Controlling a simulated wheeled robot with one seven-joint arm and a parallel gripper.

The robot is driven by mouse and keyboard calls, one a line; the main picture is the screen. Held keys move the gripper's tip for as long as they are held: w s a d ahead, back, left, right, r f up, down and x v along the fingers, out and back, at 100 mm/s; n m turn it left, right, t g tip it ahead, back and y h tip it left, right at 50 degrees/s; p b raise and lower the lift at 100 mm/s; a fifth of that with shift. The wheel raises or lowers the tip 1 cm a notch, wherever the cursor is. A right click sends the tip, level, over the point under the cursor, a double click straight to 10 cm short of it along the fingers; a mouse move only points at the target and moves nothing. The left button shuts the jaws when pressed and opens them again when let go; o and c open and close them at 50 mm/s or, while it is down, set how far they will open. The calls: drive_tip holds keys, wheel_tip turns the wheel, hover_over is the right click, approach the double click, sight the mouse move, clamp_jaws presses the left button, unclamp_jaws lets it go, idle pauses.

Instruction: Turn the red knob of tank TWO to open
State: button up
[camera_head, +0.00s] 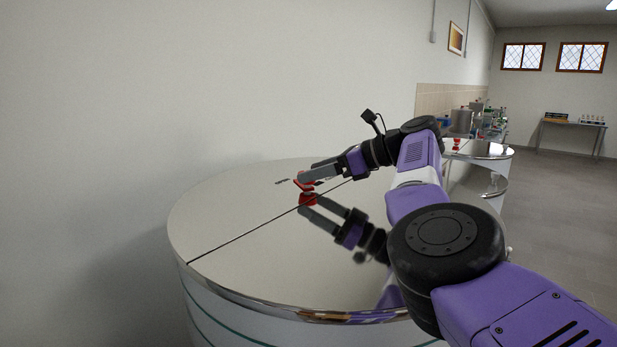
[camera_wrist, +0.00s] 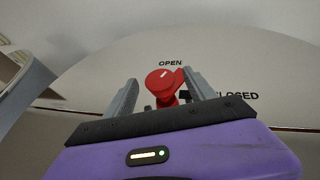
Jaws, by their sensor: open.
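The red knob (camera_wrist: 163,82) stands on the pale, shiny tank top (camera_head: 235,215). In the wrist view it is between the two grey fingers of my gripper (camera_wrist: 160,77), close to the right finger; contact cannot be told. My gripper is open around it. The word OPEN (camera_wrist: 170,63) is printed beyond the knob, and CLOSED (camera_wrist: 236,96) to its right, partly hidden by my right finger. In the head view the knob (camera_head: 303,185) shows just under my fingertips (camera_head: 312,175). Its exact pointing direction is unclear. No tank number is readable.
A dark seam (camera_head: 235,239) crosses the tank top. The tank stands near a bare wall (camera_head: 250,80). Behind my arm, another tank top (camera_head: 485,151) carries a red knob (camera_head: 456,144). A table (camera_head: 575,123) stands far back right. The floor at right is clear.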

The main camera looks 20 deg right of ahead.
drive_tip(key=shift+b+v, duration=0.7)
drive_tip(key=shift+v, duration=2.05)
drive_tip(key=shift+a, duration=0.1)
